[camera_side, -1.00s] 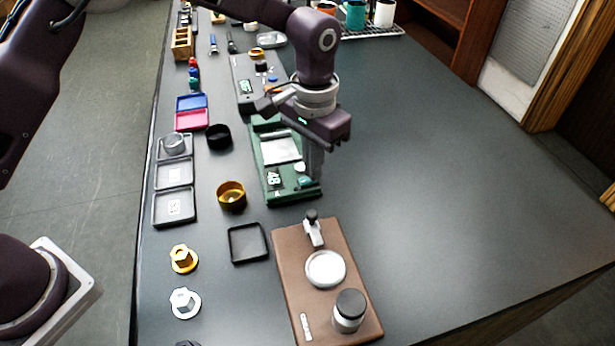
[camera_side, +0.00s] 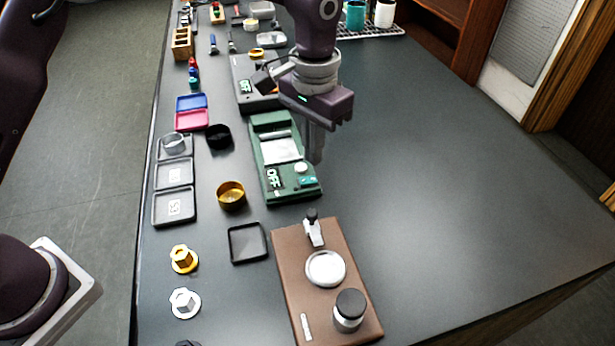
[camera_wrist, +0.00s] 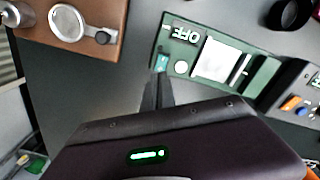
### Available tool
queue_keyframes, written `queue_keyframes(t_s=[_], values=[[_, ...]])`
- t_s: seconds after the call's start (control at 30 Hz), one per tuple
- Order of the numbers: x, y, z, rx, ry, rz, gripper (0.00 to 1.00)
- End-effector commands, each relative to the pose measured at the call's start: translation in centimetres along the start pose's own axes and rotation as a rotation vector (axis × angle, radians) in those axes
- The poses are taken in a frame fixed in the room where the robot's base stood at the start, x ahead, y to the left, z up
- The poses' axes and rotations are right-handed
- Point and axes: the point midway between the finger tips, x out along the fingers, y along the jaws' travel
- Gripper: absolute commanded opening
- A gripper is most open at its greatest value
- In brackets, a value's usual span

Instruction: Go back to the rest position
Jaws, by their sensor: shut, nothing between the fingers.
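My gripper (camera_side: 315,150) is shut and empty in the side view. It hangs fingers down above the dark table, just right of the green device. In the wrist view its fingers (camera_wrist: 157,92) are together. The green device (camera_side: 283,160) has a pale plate, a round white knob, a teal switch and a label reading OFF; it also shows in the wrist view (camera_wrist: 212,60). My gripper holds none of these things.
A brown board (camera_side: 290,255) with a silver disc and a black-topped cylinder lies in front. A black tray (camera_side: 248,258), a brass ring (camera_side: 231,203) and a black ring (camera_side: 218,141) lie left. A grey device (camera_side: 243,75) stands behind. The table's right side is clear.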

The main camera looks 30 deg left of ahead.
Motion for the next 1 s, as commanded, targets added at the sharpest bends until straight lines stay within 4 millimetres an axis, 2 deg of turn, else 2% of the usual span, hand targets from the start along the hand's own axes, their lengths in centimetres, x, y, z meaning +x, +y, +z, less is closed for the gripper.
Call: queue_keyframes(t_s=[0.2, 0.67, 0.73, 0.77, 0.87, 0.9, 0.97, 1.0], values=[[-2.1, 0.0, -0.1, 0.000, 0.003, 0.001, 0.00], [-2.4, 0.0, 0.0, 0.000, 0.002, 0.000, 0.00], [-3.3, -0.5, 0.3, -0.006, 0.013, 0.002, 0.00], [-4.2, -1.0, 0.7, -0.013, 0.024, 0.003, 0.00], [-9.1, -3.8, 3.8, -0.049, 0.092, 0.008, 0.00], [-11.2, -5.1, 5.9, -0.067, 0.127, 0.009, 0.00], [-13.8, -7.0, 9.4, -0.098, 0.181, 0.007, 0.00], [-15.1, -8.0, 12.0, -0.116, 0.217, 0.005, 0.00]])
